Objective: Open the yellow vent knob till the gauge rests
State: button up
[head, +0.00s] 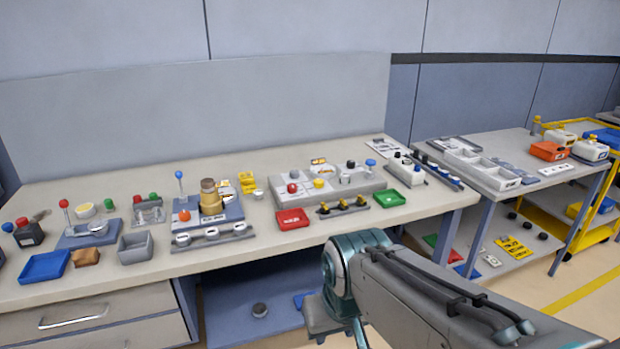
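A small yellow knob (318,184) sits on the top of a low grey panel unit (362,186) at the middle of the workbench. I take it for the vent knob. A red knob (292,188) stands to its left. A small round part with a yellow-orange mark (318,165) stands behind it and may be the gauge; its needle and reading are too small to tell. How far the yellow knob is turned cannot be told. My arm reaches in from the lower right and bends down in front of the bench. My gripper does not show.
A red tray (292,219), a rack with yellow-topped parts (343,207) and a green tray (388,199) lie in front of the panel. A blue-grey fixture with a brass-coloured cylinder (210,197) stands to the left. A second table (515,140) stands right.

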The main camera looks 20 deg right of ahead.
aim_at(318, 183)
jog(key=z, duration=0.05)
jog(key=i, duration=0.95)
jog(key=z, duration=0.4)
